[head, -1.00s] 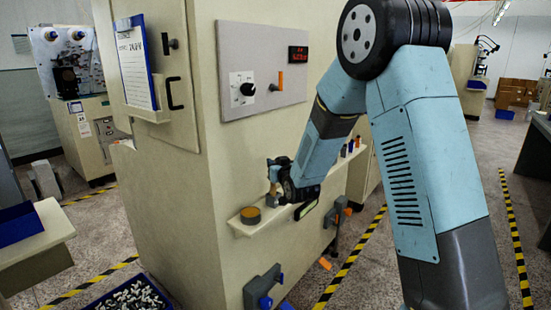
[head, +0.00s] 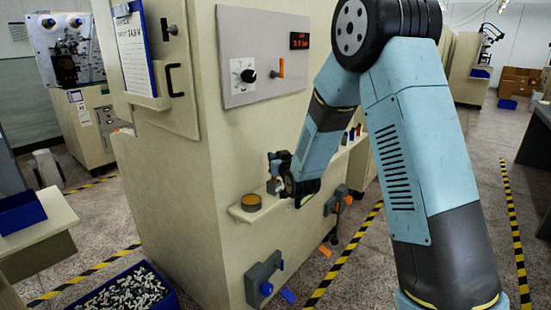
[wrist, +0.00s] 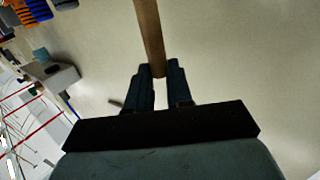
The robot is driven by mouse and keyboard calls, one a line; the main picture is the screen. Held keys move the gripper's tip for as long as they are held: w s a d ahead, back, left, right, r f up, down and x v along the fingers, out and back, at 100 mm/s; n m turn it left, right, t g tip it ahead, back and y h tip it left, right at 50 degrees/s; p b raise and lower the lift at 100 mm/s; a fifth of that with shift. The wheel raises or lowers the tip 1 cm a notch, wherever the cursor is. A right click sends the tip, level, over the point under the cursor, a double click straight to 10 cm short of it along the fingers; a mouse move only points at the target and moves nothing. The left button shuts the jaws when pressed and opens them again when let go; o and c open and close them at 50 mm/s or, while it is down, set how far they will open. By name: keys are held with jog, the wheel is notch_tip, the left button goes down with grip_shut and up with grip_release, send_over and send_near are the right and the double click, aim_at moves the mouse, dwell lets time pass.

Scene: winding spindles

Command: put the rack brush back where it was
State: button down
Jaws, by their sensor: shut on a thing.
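In the wrist view, a brown wooden handle (wrist: 149,35), seemingly the rack brush's, runs up from between my two dark fingers. My gripper (wrist: 159,78) is shut on it; the brush's far end and bristles are out of the frame. In the head view, my gripper (head: 275,172) is beside the front of the beige machine (head: 175,200), just above and to the right of a small ledge (head: 240,215). The brush can hardly be made out there, being small and partly hidden by my gripper.
A round tin with an orange-brown top (head: 251,201) stands on the ledge. Small coloured items (head: 352,133) stand farther right, behind my arm. A blue crate of bobbins (head: 125,290) is on the floor at lower left.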

jog(key=shift+f, duration=0.3)
jog(key=c, duration=0.9)
grip_release()
jog(key=shift+c, duration=0.2)
